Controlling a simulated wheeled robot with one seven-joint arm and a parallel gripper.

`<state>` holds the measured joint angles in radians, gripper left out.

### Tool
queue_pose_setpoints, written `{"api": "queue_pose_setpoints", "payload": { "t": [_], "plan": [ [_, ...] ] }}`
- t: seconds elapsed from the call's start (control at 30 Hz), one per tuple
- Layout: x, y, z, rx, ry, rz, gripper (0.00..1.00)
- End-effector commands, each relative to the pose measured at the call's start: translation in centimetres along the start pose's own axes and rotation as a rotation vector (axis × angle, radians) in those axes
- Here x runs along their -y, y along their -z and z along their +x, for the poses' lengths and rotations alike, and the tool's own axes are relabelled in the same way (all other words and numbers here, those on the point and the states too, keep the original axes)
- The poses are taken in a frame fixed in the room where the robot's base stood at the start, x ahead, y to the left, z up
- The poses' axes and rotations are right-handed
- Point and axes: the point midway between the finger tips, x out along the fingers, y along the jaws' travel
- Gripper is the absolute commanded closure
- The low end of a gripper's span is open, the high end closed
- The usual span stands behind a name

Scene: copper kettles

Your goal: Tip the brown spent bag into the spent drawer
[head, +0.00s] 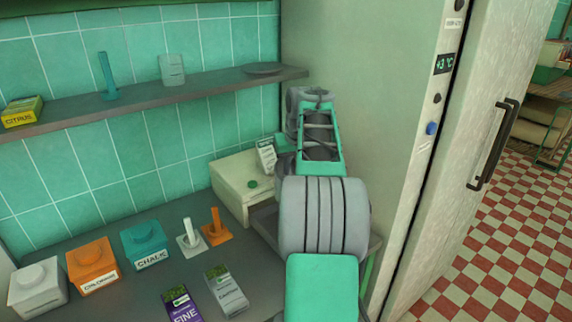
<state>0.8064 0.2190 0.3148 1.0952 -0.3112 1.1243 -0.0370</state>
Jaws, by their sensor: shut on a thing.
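My arm reaches up from the bottom middle and bends behind its own green link, so my gripper's jaws and anything between them are hidden. I see no brown bag. A cream box (233,188) with a round green knob on it stands against the wall, left of my arm. Its right part is covered by my arm, and I cannot tell whether it is the spent drawer. A pale printed packet or card (266,157) is upright and slightly tilted at its back right, close beside my arm. I cannot tell whether it is held.
Orange (92,266), teal (146,243) and white (38,288) canisters stand on the grey counter. A purple bag (182,304) and a grey bag (226,283) lie in front. A shelf (140,104) runs above. A tall fridge (375,120) stands right of my arm.

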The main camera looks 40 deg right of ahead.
Motion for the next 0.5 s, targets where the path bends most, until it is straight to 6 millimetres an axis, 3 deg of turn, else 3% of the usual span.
{"api": "queue_pose_setpoints", "payload": {
  "t": [0.5],
  "plan": [
    [0.0, -2.8, 6.8, -0.002, 0.0, 0.0, 1.0]
  ]
}}
